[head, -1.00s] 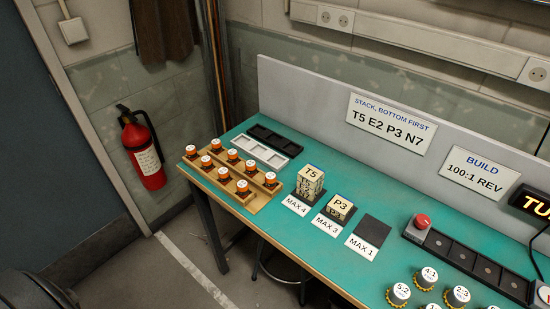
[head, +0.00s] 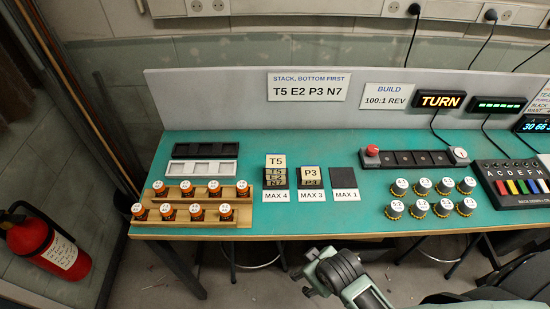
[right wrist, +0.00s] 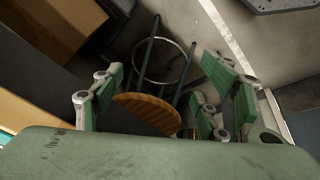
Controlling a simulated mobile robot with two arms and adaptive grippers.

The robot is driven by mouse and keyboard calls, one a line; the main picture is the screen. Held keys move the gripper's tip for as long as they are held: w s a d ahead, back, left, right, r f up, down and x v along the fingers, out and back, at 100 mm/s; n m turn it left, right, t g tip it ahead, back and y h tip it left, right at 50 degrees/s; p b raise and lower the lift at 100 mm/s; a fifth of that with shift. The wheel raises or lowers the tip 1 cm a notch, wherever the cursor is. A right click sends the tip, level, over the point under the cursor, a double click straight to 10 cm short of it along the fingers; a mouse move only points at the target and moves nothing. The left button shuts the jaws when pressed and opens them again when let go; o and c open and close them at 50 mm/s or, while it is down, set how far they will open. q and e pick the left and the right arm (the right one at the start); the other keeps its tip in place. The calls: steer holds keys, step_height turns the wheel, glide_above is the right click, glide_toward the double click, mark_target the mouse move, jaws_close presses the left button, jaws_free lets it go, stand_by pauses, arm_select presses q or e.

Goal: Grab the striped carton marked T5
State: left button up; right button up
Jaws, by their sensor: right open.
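The carton marked T5 (head: 276,161) is the top piece of a short stack on the left dark pad, marked MAX 4, on the green bench. Its side markings are too small to read well. A carton marked P3 (head: 310,173) tops the lower pile on the MAX 3 pad to its right. My right gripper (head: 309,273) is in front of the bench's near edge, well short of the cartons. In the right wrist view, its green fingers (right wrist: 163,103) are apart with nothing between them. My left gripper is not in view.
The MAX 1 pad (head: 344,178) is empty. Orange-banded jars in a wooden rack (head: 240,220) stand left, with black and white trays behind. Yellow-based knobs (head: 420,208) stand right. A stool (right wrist: 150,108) is under the gripper. The bench's front edge (head: 350,234) lies between gripper and cartons.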

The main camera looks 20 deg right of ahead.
step_height(320, 180, up, 14)
steer(key=w+a+r+n+t+p, duration=0.1)
steer(key=w+n+t, duration=0.1)
steer(key=n, duration=0.1)
steer(key=n+t, duration=0.4)
steer(key=n, duration=0.8)
glide_toward(278, 166)
steer(key=s+f, duration=0.3)
steer(key=f, duration=0.1)
steer(key=s+f, duration=0.2)
steer(key=shift+s+a, duration=0.4)
steer(key=w+n+t, duration=0.1)
steer(key=w+n, duration=0.1)
steer(key=n, duration=0.2)
steer(key=w+r+n+t, duration=0.1)
steer(key=w+n, duration=0.2)
steer(key=n, duration=0.1)
steer(key=w+d+n+t, duration=0.1)
steer(key=w+n, duration=0.2)
steer(key=n, duration=0.2)
steer(key=shift+r+p, duration=0.35)
steer(key=shift+w+a+f, duration=0.15)
steer(key=shift+w+f, duration=0.15)
steer(key=shift+w, duration=0.25)
steer(key=p+x, duration=0.1)
steer(key=x, duration=0.3)
steer(key=shift+w+r+p, duration=0.15)
steer(key=shift+p, duration=0.15)
steer(key=shift+w+f, duration=0.3)
steer(key=shift+w, duration=0.2)
